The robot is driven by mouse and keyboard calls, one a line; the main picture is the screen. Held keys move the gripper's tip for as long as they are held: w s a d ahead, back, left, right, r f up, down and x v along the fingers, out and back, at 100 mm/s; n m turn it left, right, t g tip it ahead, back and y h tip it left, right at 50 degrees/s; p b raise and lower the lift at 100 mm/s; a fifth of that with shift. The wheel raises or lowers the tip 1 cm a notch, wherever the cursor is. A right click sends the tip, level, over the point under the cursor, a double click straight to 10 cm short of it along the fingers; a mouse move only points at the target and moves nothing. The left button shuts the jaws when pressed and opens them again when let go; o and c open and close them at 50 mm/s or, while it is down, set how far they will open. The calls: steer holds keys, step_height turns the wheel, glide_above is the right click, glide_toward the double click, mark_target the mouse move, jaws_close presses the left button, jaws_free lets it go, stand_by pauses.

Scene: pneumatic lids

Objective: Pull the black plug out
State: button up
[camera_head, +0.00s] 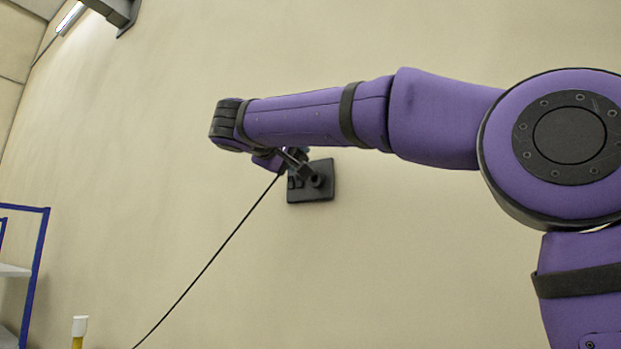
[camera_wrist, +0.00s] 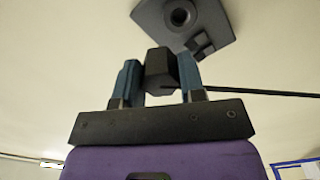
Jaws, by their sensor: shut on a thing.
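My gripper (camera_wrist: 160,80) is shut on the black plug (camera_wrist: 160,70), which sits between its two blue-grey fingers. A thin black cable (camera_wrist: 262,92) runs from the plug to the right in the wrist view. The dark wall plate (camera_wrist: 220,22) has a round socket with an open, empty-looking hole and two small square blocks. A gap of bare wall shows between plug and plate in the wrist view. In the head view, my gripper (camera_head: 294,160) is in front of the plate (camera_head: 325,166), and the plug is hard to make out there.
In the head view the cable (camera_head: 210,262) hangs down to the lower left. A blue-framed shelf (camera_head: 38,250) stands at the far left, with a white-topped yellow object (camera_head: 79,327) near it. The beige wall around the plate is bare.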

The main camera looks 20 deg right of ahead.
steer(key=shift+s+a+r, duration=0.3)
steer(key=shift+a+r, duration=0.1)
steer(key=shift+r, duration=0.3)
steer(key=shift+s+a+r, duration=0.25)
steer(key=shift+a+r, duration=0.15)
steer(key=shift+r, duration=0.35)
steer(key=shift+s+a+r, duration=0.3)
steer(key=shift+a+r, duration=0.1)
steer(key=shift+r, duration=0.3)
